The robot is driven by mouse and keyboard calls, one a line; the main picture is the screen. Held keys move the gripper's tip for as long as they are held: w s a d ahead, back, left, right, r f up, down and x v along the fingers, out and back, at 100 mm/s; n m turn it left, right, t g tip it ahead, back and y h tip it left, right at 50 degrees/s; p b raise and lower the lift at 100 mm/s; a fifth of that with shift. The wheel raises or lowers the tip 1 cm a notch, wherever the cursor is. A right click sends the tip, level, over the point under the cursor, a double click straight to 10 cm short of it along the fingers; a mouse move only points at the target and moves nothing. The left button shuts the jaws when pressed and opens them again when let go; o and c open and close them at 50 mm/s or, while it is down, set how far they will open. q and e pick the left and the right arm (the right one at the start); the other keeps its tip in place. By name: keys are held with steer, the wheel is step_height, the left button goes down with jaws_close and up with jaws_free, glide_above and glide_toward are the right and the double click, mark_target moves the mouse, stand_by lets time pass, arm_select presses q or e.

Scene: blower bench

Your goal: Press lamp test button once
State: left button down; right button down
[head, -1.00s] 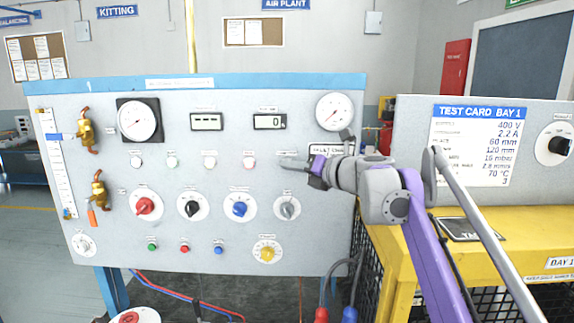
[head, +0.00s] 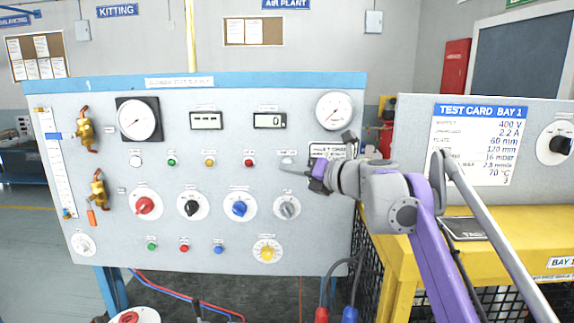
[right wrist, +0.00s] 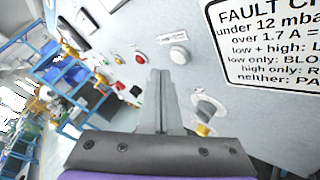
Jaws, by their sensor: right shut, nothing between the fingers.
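The lamp test button is a pale round button (head: 287,161) at the right end of the lamp row on the grey panel. In the right wrist view it is a whitish knob (right wrist: 179,54), in full view just beyond and right of the fingertips. My right gripper (head: 284,170) is shut and empty, its tips just below the button in the head view. In the right wrist view its fingers (right wrist: 160,76) point at the panel with a small gap to the button. The lamps beside it show green (head: 172,161), yellow (head: 210,162) and red (head: 248,162). My left gripper is not in view.
A grey selector knob (head: 287,207) sits below the button. A fault chart (head: 326,151) is on the panel to the right, partly hidden by my right gripper. A gauge (head: 335,111) is above it. A yellow bench (head: 400,262) stands at the right.

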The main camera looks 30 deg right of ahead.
steer(key=s+a, duration=0.2)
steer(key=s, duration=0.1)
steer(key=shift+s+a, duration=0.1)
steer(key=shift+s, duration=0.15)
stand_by(0.7)
steer(key=s+a+f+n+g, duration=0.35)
steer(key=a+f+n, duration=0.35)
steer(key=f+n, duration=0.3)
steer(key=s+a+f+n+g, duration=0.3)
steer(key=s+a+f+n, duration=0.2)
steer(key=a+f+n, duration=0.5)
steer(key=s+d+f+n+g+h, duration=0.1)
steer(key=s+f+n+g+h, duration=0.1)
steer(key=s+f+n, duration=0.6)
steer(key=s+d+f+n+g+h, duration=0.1)
steer(key=s+f+n+h, duration=0.1)
steer(key=s+f+n, duration=0.6)
step_height(320, 180, down, 9)
steer(key=n, duration=0.4)
steer(key=shift+s+r+n+g, duration=0.15)
steer(key=shift+n+g, duration=0.15)
steer(key=shift+g, duration=0.05)
